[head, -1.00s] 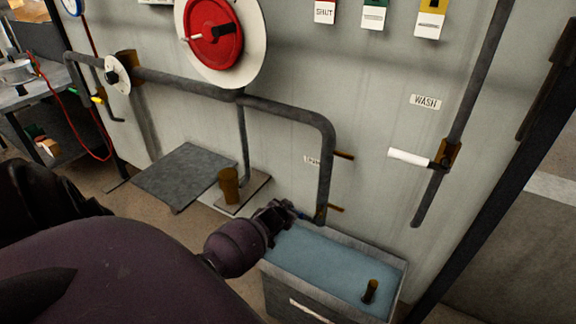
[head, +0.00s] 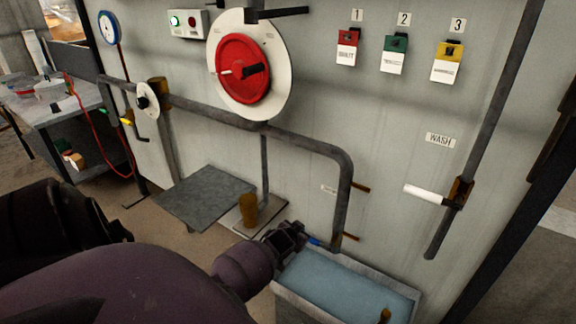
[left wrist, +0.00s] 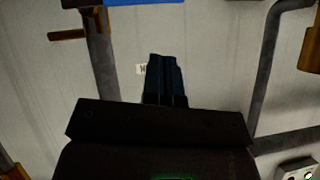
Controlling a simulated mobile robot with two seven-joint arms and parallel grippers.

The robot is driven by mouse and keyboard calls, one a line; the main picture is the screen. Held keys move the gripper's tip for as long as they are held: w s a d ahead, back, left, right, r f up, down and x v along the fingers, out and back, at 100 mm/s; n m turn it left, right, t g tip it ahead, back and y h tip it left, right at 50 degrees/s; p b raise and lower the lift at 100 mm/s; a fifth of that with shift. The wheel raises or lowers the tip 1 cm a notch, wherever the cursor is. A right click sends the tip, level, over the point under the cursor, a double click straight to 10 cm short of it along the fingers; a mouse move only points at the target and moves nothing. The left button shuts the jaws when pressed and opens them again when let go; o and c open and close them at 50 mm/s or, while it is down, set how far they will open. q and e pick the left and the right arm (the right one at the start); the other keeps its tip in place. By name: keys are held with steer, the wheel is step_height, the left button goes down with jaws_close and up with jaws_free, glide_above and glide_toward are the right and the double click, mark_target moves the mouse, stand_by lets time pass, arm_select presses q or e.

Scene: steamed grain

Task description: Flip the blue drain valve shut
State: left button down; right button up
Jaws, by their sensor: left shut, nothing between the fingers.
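The blue drain valve handle (head: 313,240) is a small blue lever near the lower end of the grey drain pipe (head: 343,190), just above the trough. In the left wrist view a blue bar (left wrist: 143,3), which looks like this handle, is cut off by the top edge. My left gripper (head: 295,238) is just left of the handle in the head view. In the left wrist view its dark fingers (left wrist: 165,62) are together and empty, below the blue bar with a gap in the picture. Contact cannot be told from the head view. My right gripper is not in view.
A trough of bluish water (head: 350,285) stands below the pipe. A red wheel (head: 243,70) is on the wall above. A white-handled wash valve (head: 425,194) is at the right. A grey plate (head: 205,196) and a brown cylinder (head: 248,210) are left of the gripper.

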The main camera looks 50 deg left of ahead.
arm_select(q)
steer(key=p+v, duration=0.1)
steer(key=v, duration=0.5)
steer(key=shift+s+a+r, duration=0.25)
steer(key=shift+s, duration=0.1)
steer(key=s+d+r+m+t+h, duration=0.1)
steer(key=d+r+m, duration=0.1)
steer(key=d, duration=0.4)
steer(key=s+d+r+m+t+h, duration=0.1)
steer(key=s+d+r+t+h, duration=0.1)
steer(key=d, duration=0.3)
steer(key=s+d+f+g, duration=0.1)
steer(key=s+d, duration=0.3)
steer(key=s, duration=0.3)
steer(key=s+d+f+h, duration=0.1)
steer(key=s+d+f, duration=0.1)
steer(key=s+d, duration=0.3)
steer(key=s, duration=0.2)
steer(key=shift+s+n+g, duration=0.25)
steer(key=shift+n+g, duration=0.05)
steer(key=shift+g, duration=0.1)
